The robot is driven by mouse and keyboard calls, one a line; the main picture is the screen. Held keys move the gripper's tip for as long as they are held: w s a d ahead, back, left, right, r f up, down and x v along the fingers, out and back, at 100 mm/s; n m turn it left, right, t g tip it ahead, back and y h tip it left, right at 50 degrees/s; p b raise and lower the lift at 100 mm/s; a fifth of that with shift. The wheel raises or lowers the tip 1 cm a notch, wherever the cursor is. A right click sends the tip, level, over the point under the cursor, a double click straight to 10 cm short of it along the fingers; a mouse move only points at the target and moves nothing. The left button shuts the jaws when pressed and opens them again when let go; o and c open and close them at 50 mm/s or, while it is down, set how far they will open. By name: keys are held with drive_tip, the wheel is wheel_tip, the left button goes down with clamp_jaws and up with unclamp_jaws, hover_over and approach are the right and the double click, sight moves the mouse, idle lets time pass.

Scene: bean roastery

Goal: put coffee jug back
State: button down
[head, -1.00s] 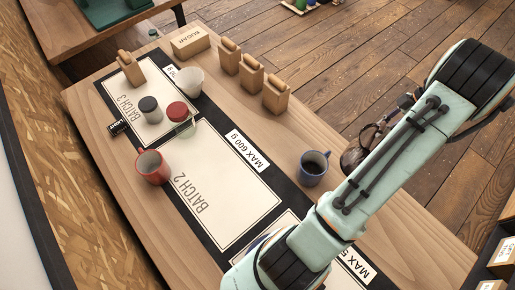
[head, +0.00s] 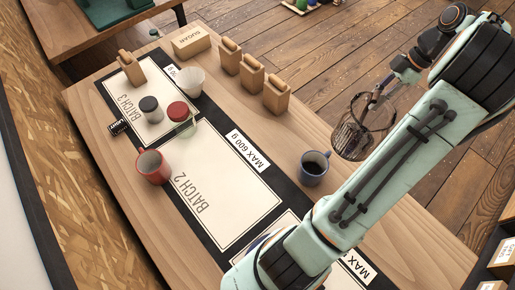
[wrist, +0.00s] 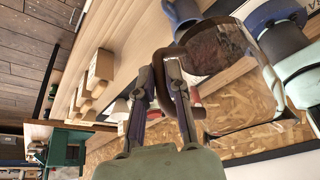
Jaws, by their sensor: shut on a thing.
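The coffee jug (head: 352,141) is clear glass with a dark collar and handle. In the head view it hangs over the table's right edge, just beyond the blue mug (head: 312,177). My gripper (head: 378,92) is shut on the jug's handle. In the wrist view, my gripper (wrist: 172,68) closes on the brown handle and the glass jug (wrist: 225,100) stands out to the right. Brown liquid seems to show in its upper part there. My arm crosses in front of the table's lower right in the head view, hiding part of the mat.
A black mat with pale panels (head: 235,200) runs along the table. Several wooden holders (head: 276,96) line the far edge near a sugar box (head: 191,42).

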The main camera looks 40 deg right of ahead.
drive_tip(key=w+a+n+g, duration=0.1)
drive_tip(key=w+a+n, duration=0.1)
drive_tip(key=w+a, duration=0.45)
drive_tip(key=w+a+n, duration=0.1)
drive_tip(key=w+a, duration=0.2)
drive_tip(key=a, duration=0.7)
drive_tip(key=w+a+n+g, duration=0.1)
drive_tip(key=w+a+n, duration=0.1)
drive_tip(key=w+a, duration=0.45)
drive_tip(key=shift+w+d+f, duration=0.85)
drive_tip(key=shift+w+f, duration=0.95)
drive_tip(key=shift+f, duration=1.2)
drive_tip(key=shift+w+d+f, duration=0.9)
drive_tip(key=shift+w+f, duration=0.9)
drive_tip(key=shift+f, duration=1.25)
drive_tip(key=shift+w+d+f, duration=0.85)
drive_tip(key=shift+w+f, duration=0.95)
drive_tip(key=shift+f, duration=1.2)
drive_tip(key=shift+f, duration=0.15)
